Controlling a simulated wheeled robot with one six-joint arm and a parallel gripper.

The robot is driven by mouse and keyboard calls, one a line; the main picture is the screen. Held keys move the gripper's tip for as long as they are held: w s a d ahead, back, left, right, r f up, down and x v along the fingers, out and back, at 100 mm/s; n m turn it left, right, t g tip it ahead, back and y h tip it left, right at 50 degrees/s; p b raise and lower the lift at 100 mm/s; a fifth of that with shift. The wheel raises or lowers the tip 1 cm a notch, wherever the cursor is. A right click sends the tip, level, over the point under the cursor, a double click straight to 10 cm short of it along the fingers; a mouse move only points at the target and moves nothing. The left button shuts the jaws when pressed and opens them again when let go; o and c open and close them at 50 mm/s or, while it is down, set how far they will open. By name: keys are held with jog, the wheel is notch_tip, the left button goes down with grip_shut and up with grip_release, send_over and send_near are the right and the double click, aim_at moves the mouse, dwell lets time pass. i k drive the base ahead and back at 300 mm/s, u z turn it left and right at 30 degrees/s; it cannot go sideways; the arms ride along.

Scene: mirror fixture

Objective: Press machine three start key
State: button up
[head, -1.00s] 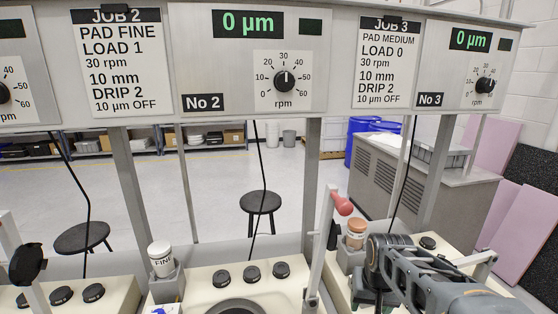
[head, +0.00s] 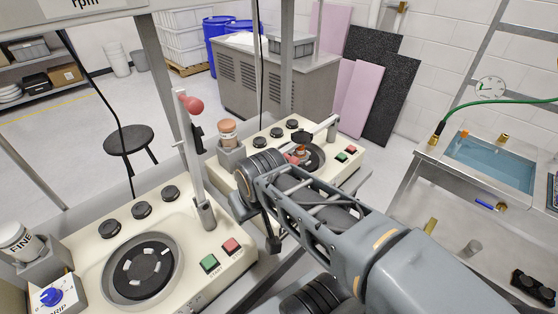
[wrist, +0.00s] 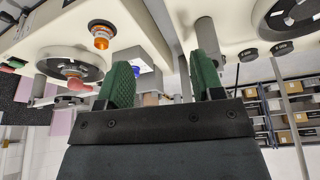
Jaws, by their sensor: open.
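Machine three (head: 235,170) is the cream bench unit behind my arm in the head view. Its green key (head: 341,157) and red key (head: 351,149) sit side by side on its right front corner; their lettering is too small to read. My gripper shows in the wrist view (wrist: 163,78) with two green-padded fingers apart and nothing held. A blue knob (wrist: 137,70) shows between the fingers, beyond them. A green key and a red key show small at the left edge of the wrist view, well away from the fingers. In the head view my wrist hides part of machine three.
Machine two (head: 85,250) stands nearer at left, with its own green START key (head: 209,263) and red STOP key (head: 232,246). An upright post with a red knob (head: 192,104) rises between the machines. A sink bench (head: 430,165) stands at right.

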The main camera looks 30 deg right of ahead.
aim_at(341, 156)
jog(key=u, duration=0.55)
jog(key=k, duration=1.25)
jog(key=z, duration=0.25)
jog(key=i, duration=0.75)
jog(key=z, duration=1.3)
jog(key=i, duration=0.25)
jog(key=z, duration=0.15)
